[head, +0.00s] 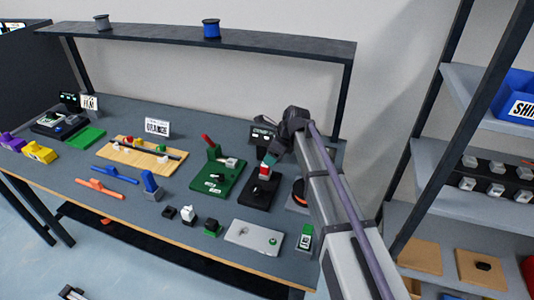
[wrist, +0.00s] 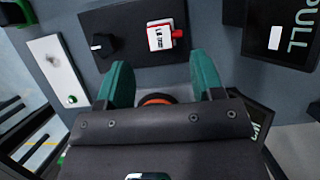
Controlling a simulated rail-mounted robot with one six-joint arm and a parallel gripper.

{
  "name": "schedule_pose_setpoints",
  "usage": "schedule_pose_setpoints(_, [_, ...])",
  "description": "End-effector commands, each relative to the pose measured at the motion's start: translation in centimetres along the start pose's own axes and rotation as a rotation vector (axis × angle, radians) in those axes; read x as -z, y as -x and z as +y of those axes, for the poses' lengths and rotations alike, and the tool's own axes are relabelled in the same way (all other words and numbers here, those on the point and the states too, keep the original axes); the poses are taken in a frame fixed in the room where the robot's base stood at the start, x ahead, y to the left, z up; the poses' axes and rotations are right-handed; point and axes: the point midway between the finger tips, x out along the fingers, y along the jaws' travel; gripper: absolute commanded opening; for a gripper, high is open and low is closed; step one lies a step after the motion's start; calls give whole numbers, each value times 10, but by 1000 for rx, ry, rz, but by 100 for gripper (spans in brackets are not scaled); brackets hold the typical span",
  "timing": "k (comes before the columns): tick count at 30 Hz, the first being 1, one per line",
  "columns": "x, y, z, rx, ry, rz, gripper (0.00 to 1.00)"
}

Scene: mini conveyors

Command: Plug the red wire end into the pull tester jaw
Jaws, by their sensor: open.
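My gripper (head: 269,158) is open, its teal fingers spread and empty in the wrist view (wrist: 161,78). It is above a black plate (wrist: 128,58) that carries a black knob (wrist: 102,44) and a white block with red edges (wrist: 160,38). A small red stub (wrist: 177,33) sticks out of the block's right side. I take this to be the pull tester, but cannot tell which part is the jaw. In the head view the black base (head: 259,193) is below my fingertips. Whether the red stub is the wire end is unclear.
A green board with a red lever (head: 219,180) stands left of the tester. A grey plate (head: 252,236) lies in front.

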Motion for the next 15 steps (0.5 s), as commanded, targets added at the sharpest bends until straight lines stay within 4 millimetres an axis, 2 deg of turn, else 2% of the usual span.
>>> schedule_pose_setpoints(1, [-5,24,1,0,0,0,61])
schedule_pose_setpoints(4, [-3,39,0,0,-1,0,61])
schedule_pose_setpoints(15, [0,39,0,0,0,0,61])
